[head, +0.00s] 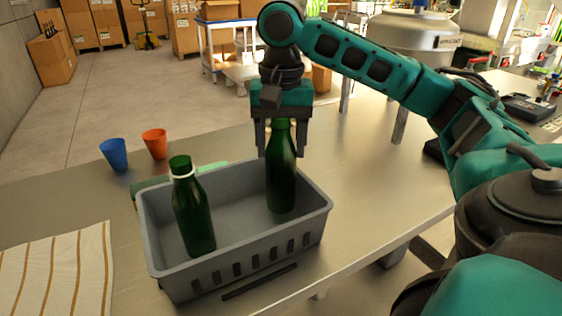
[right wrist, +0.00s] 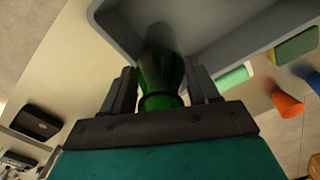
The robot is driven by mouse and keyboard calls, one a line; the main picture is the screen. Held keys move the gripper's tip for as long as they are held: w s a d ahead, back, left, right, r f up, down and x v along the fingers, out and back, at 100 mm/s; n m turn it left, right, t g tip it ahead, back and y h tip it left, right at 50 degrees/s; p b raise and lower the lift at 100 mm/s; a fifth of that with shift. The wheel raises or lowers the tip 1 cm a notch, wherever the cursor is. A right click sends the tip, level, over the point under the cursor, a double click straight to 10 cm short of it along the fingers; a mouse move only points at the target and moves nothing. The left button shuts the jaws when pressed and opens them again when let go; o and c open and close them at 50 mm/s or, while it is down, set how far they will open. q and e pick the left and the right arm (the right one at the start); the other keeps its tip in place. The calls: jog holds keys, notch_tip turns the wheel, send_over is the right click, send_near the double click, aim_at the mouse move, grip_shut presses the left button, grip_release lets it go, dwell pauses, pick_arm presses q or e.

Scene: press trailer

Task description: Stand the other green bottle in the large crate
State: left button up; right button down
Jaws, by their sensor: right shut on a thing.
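The large grey crate (head: 160,262) stands on the table in the head view. One green bottle (head: 195,220) with a white ring at its neck stands in its left part, leaning slightly. My right gripper (head: 281,150) is shut on the neck of the other green bottle (head: 282,185), which is upright inside the right part of the crate. Whether its base touches the crate floor is hard to tell. In the right wrist view this bottle (right wrist: 160,70) runs from between the fingers into the crate (right wrist: 225,45). My left gripper is out of view.
A blue cup (head: 114,154) and an orange cup (head: 155,143) stand behind the crate. A green object (head: 150,186) lies against its back side. A striped cloth (head: 60,270) lies at the left. The table right of the crate is clear.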

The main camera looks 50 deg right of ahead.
aim_at(281, 123)
notch_tip(281, 123, down, 3)
jog(key=shift+r+b, duration=0.1)
jog(key=shift+b, duration=0.2)
jog(key=shift+f, duration=0.25)
jog(key=shift+c, duration=1.4)
grip_release()
notch_tip(281, 123, up, 7)
jog(key=shift+f+p, duration=0.1)
jog(key=shift+p, duration=1.05)
notch_tip(281, 123, up, 4)
jog(key=p, duration=0.3)
jog(key=shift+r+p, duration=0.55)
jog(key=shift+r, duration=0.2)
